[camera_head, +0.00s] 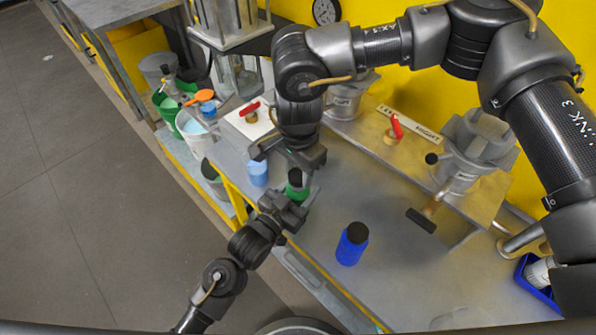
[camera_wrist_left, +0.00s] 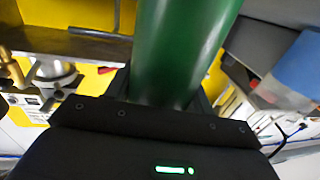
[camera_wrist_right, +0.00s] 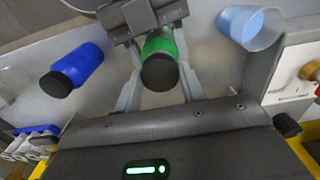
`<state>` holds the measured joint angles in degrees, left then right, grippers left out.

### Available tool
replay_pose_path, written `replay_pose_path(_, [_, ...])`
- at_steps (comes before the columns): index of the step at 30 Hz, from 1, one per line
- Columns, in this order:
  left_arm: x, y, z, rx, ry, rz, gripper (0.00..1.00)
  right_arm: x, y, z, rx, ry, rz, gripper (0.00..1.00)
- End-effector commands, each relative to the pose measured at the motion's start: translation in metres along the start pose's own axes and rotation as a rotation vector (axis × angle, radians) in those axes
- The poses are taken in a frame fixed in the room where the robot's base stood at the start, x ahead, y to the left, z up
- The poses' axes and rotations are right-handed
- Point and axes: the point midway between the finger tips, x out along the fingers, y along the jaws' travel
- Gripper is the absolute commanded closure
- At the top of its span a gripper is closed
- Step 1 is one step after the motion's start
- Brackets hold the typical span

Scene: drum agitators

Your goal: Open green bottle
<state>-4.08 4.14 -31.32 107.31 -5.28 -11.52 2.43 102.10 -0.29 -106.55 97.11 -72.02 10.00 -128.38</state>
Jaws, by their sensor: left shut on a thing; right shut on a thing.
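The green bottle (camera_head: 297,194) stands upright at the table's front edge, with a black cap (camera_wrist_right: 159,73). Its green body fills the top middle of the left wrist view (camera_wrist_left: 182,50). My left gripper (camera_head: 292,203) is shut on the bottle's body from the front. My right gripper (camera_head: 296,176) reaches down from above and is shut on the cap at the bottle's top. In the right wrist view its two fingers lie on either side of the cap and upper bottle. The exact contact at the fingertips is partly hidden.
A blue bottle with a black cap (camera_head: 352,243) stands to the right. A light blue cup (camera_head: 257,172) stands close on the left. Red-handled valves (camera_head: 396,128) and metal drum agitators (camera_head: 474,150) line the back. Buckets (camera_head: 194,125) stand at the left.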

Motion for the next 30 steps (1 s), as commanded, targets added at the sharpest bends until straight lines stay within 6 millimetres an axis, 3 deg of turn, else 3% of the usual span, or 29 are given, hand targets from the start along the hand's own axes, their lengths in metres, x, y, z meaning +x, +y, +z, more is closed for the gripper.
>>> replay_pose_path(9, [0.000,0.000,0.000,0.000,0.000,0.000,1.00,-0.002,0.000,0.000,0.000,0.000,-0.001,0.87])
replay_pose_path(19, [0.000,0.000,0.000,0.000,0.000,0.000,1.00,-0.037,0.000,0.000,0.000,0.001,-0.001,0.87])
replay_pose_path(26, [0.000,0.000,0.000,0.000,0.001,0.000,1.00,-0.040,0.000,0.000,0.000,0.000,0.000,0.87])
replay_pose_path(27, [0.000,0.000,0.000,0.000,0.001,0.000,0.44,-0.040,0.000,0.000,0.000,0.000,0.000,0.87])
replay_pose_path(30, [0.000,0.000,0.000,0.000,0.001,0.000,0.31,-0.040,0.000,0.000,0.000,0.000,0.000,0.87])
